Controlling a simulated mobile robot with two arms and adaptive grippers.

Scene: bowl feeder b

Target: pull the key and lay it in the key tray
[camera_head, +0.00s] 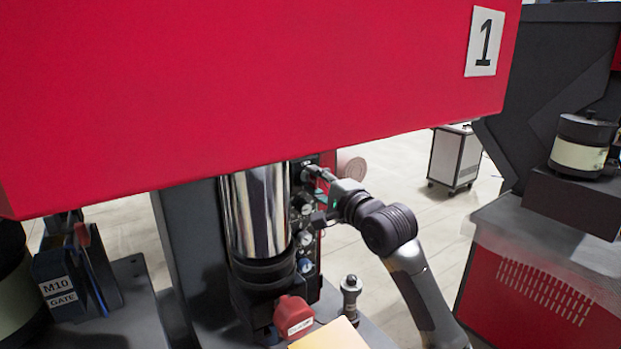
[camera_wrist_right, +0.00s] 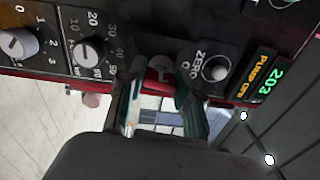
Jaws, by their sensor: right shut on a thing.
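My right gripper (camera_head: 318,178) reaches the control panel (camera_head: 304,215) beside the shiny cylinder. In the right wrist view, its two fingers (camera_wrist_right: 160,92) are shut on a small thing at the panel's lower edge. I take this for the key (camera_wrist_right: 161,76); it shows as a small grey and red shape, largely hidden between the fingers. I cannot tell whether it is still in its lock. The key tray cannot be made out for sure; a yellow surface (camera_head: 332,336) shows at the bottom of the head view. My left gripper is not in view.
A large red housing (camera_head: 250,90) marked 1 overhangs the panel. Knobs, a ZERO button (camera_wrist_right: 215,68) and a lit display (camera_wrist_right: 262,78) flank my fingers. A red labelled part (camera_head: 293,315) and a metal post (camera_head: 350,295) stand below.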

